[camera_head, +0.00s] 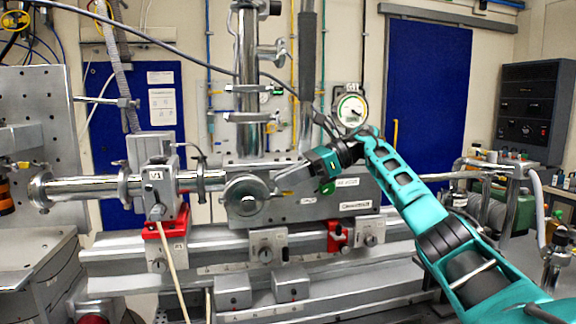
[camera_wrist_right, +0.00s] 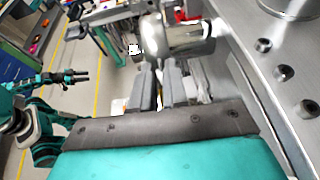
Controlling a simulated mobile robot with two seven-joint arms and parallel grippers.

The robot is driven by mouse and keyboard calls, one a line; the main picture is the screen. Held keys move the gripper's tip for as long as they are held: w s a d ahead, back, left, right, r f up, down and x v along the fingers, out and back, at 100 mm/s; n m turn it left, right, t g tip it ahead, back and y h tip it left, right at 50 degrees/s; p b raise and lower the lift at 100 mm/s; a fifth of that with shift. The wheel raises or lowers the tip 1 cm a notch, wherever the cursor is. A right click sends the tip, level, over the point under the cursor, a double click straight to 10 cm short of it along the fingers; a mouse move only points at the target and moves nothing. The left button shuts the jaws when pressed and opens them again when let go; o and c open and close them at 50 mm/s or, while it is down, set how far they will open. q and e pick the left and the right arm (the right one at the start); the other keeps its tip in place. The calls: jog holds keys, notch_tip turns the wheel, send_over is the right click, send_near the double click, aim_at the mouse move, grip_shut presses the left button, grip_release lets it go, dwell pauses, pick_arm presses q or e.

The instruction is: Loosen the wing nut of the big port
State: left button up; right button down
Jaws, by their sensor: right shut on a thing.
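The big port (camera_head: 246,194) is a round metal flange at the end of the horizontal pipe, in the middle of the head view. My right gripper (camera_head: 283,190) reaches it from the right. Its fingers close at the port's right edge. In the right wrist view my right gripper (camera_wrist_right: 159,72) has its two grey fingers a little apart, right at the shiny rounded metal of the port (camera_wrist_right: 190,42). The wing nut between the fingertips is mostly hidden. My left gripper (camera_wrist_right: 76,77) shows small at the left of the wrist view, away from the port; its jaw state is unclear.
A valve marked V1 (camera_head: 157,187) stands on a red block left of the port. A vertical metal column (camera_head: 247,80) rises behind it. A round gauge (camera_head: 351,109) is behind my right arm. A steel rail (camera_head: 200,250) runs below.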

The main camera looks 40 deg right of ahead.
jog(key=shift+w+d+f+n+g+y, duration=0.15)
jog(key=shift+n+g+y, duration=0.15)
jog(key=shift+n+g, duration=0.2)
jog(key=shift+w+r+n+g+y, duration=0.1)
jog(key=shift+n+g+y, duration=0.2)
jog(key=shift+n+g, duration=0.5)
jog(key=c, duration=1.3)
grip_release()
jog(key=shift+w+d+f+m+t, duration=0.1)
jog(key=shift+f+m+t, duration=0.1)
jog(key=shift+m+t, duration=0.2)
